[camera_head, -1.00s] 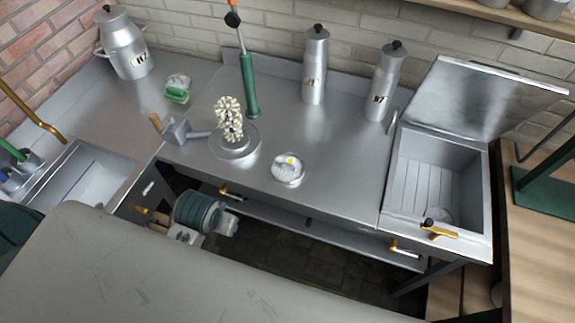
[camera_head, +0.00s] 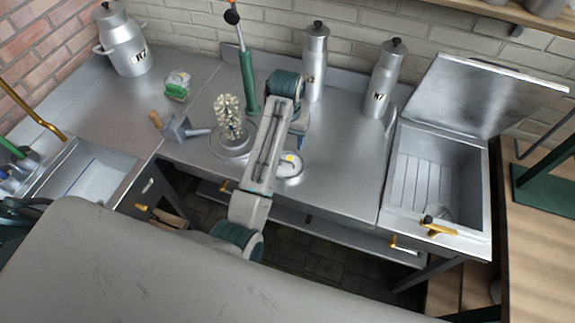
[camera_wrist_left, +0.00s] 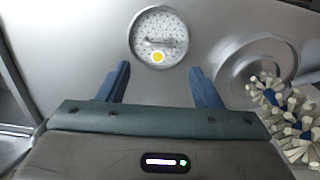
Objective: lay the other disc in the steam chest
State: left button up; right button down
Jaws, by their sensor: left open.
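A round pale disc (camera_head: 291,171) with small holes and a yellow dot lies flat on the steel counter, partly hidden by my left arm. In the left wrist view the disc (camera_wrist_left: 158,37) shows whole, ahead of the fingertips. My left gripper (camera_wrist_left: 161,74) is open and empty, with its two blue fingers apart. It hangs over the counter close to the disc, not around it. The steam chest (camera_head: 483,195) is the open steel box at the right, its lid raised. My right gripper is not in view.
A round steel base with a pale bristly brush (camera_head: 229,110) stands left of the disc. A green-handled tool (camera_head: 248,85) and two tall canisters (camera_head: 314,65) (camera_head: 383,80) stand behind. The counter between disc and chest is clear.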

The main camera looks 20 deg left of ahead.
pick_arm(q)
jog(key=shift+w+d+f, duration=0.1)
jog(key=shift+f, duration=0.2)
send_over(287, 161)
notch_tip(287, 161, down, 4)
jog(key=shift+w+f, duration=0.15)
jog(key=shift+f+p, duration=0.5)
notch_tip(287, 161, down, 4)
jog(key=shift+r+p, duration=0.25)
jog(key=shift+p, duration=0.65)
jog(key=shift+f, duration=0.6)
jog(key=c, duration=0.9)
jog(key=shift+r, duration=0.1)
